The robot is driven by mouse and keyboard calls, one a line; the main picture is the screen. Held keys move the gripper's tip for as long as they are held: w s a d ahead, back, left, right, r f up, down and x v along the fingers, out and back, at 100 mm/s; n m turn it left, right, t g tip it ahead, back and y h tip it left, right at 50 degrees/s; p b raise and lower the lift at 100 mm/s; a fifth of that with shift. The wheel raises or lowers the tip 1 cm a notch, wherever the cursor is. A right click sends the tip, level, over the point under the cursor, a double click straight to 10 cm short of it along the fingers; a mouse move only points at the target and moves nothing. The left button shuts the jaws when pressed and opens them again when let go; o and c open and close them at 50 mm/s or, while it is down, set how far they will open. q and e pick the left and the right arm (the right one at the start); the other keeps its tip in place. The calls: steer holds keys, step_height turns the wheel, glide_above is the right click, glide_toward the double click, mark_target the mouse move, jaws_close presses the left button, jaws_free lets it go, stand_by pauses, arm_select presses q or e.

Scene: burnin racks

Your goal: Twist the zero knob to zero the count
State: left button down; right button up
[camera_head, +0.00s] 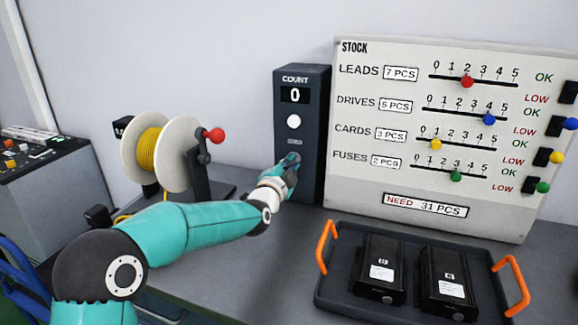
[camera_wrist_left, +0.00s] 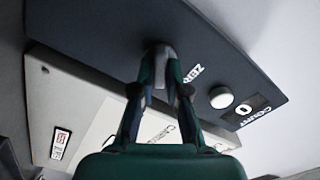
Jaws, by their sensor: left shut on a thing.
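The dark count box (camera_head: 316,130) stands upright against the wall, left of the stock board. Its display (camera_head: 295,95) reads 0, and a round white button (camera_head: 294,121) sits below it. My left gripper (camera_head: 292,162) reaches the lower front of the box. In the left wrist view its fingers (camera_wrist_left: 161,62) are shut on the grey zero knob (camera_wrist_left: 163,49), beside the label ZERO (camera_wrist_left: 194,73). The gripper hides most of the knob, and its turn angle cannot be told. My right gripper is not in view.
The stock board (camera_head: 360,205) with coloured sliders stands to the right. A black tray (camera_head: 335,297) with orange handles holds two black drives in front of it. A spool of yellow wire (camera_head: 147,150) with a red-knobbed crank stands to the left.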

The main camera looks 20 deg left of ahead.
arm_select(q)
steer(key=shift+d, duration=0.1)
steer(key=c, duration=1.2)
jaws_free()
steer(key=shift+s, duration=0.15)
steer(key=s, duration=1.1)
steer(key=shift+s+a+f, duration=0.1)
steer(key=shift+s+a, duration=0.15)
steer(key=shift+s, duration=0.1)
